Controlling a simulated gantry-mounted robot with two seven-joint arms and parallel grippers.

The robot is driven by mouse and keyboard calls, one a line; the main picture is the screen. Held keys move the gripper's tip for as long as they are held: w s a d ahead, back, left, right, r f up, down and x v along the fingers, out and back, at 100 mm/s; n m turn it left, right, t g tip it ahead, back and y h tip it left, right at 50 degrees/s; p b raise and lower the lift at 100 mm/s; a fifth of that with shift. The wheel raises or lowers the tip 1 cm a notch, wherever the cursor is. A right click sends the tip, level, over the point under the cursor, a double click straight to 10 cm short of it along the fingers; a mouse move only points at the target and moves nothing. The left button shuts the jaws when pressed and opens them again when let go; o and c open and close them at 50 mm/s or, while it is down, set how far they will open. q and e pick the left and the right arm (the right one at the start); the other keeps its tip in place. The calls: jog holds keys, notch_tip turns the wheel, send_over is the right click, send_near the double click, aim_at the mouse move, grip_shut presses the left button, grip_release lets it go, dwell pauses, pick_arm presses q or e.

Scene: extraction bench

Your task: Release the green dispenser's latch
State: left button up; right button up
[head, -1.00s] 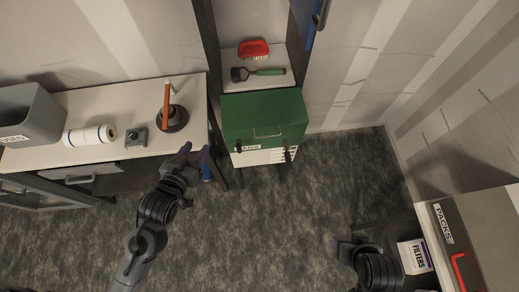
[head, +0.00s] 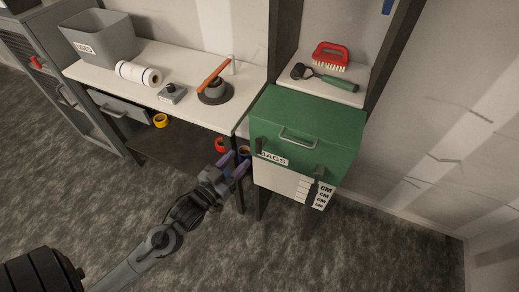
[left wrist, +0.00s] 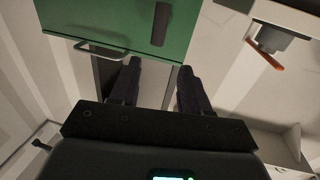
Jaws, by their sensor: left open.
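The green dispenser (head: 312,127) is a box labelled BAGS with a metal handle (head: 297,138) and a pale lower front. Dark latch-like pieces show on its front, one at the left (head: 259,146) and one at the right (head: 318,173). Whether they are fastened, I cannot tell. My left gripper (head: 234,165) is open and empty, in front of and left of the dispenser, apart from it. In the left wrist view the open fingers (left wrist: 160,66) point toward the green face (left wrist: 130,20), which carries one dark latch piece (left wrist: 160,22). My right gripper is out of view.
A workbench (head: 190,60) stands left of the dispenser, with a grey bin (head: 100,38), a paper roll (head: 138,74) and an orange-handled item (head: 213,76). Tape rolls (head: 221,145) sit below it. A shelf above the dispenser holds a red brush (head: 332,54) and green-handled tool (head: 325,80).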

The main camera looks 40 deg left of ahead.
aim_at(259, 140)
pick_arm(q)
jog(key=w+b, duration=0.1)
jog(key=w, duration=0.8)
jog(key=shift+w+f, duration=0.15)
jog(key=shift+f, duration=0.05)
jog(key=shift+w+a, duration=0.1)
jog(key=shift+w, duration=0.65)
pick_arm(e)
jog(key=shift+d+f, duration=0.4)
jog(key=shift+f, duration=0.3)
pick_arm(q)
jog(key=shift+c, duration=0.4)
grip_shut()
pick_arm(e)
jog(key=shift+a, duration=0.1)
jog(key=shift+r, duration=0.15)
